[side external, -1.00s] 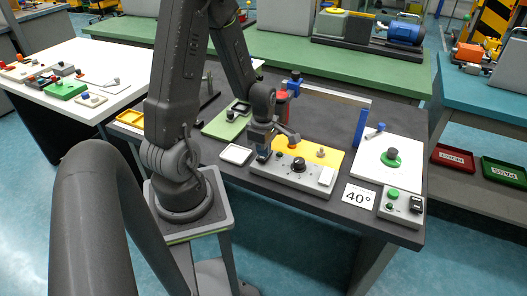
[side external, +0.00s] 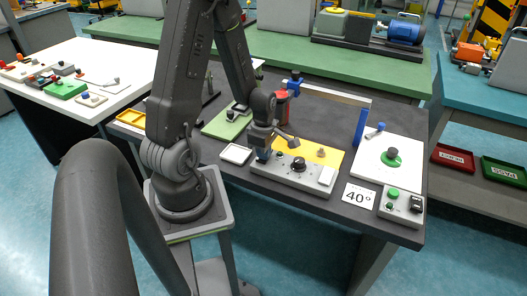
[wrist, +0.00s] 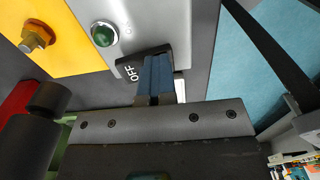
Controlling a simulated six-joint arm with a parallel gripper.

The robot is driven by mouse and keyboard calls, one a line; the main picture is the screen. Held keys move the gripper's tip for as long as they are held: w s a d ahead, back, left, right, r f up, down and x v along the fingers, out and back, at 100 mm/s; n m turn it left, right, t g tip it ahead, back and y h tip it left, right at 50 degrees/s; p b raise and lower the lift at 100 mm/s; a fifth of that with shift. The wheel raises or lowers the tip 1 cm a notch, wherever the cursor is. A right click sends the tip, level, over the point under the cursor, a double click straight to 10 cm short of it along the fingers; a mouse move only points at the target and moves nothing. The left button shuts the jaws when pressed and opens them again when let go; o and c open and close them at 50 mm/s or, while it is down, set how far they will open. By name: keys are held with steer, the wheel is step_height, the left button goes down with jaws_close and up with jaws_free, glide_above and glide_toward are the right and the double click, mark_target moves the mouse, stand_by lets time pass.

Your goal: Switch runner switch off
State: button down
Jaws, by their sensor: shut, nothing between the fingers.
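A grey control box (side external: 287,176) stands at the front of the dark table, with a black dial (side external: 298,165) on top. In the side view, my gripper (side external: 263,155) is at the box's left end and hides the switch there.
A yellow plate (side external: 318,157) with a brass bolt (wrist: 36,37) lies behind the box. A blue post (side external: 360,127) stands behind.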

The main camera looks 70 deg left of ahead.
steer(key=shift+w+a+r, duration=0.3)
steer(key=shift+w+a, duration=0.2)
steer(key=shift+w, duration=0.05)
steer(key=shift+r, duration=0.1)
step_height(320, 180, up, 14)
steer(key=w+a, duration=0.2)
steer(key=shift+f, duration=0.2)
stand_by(0.3)
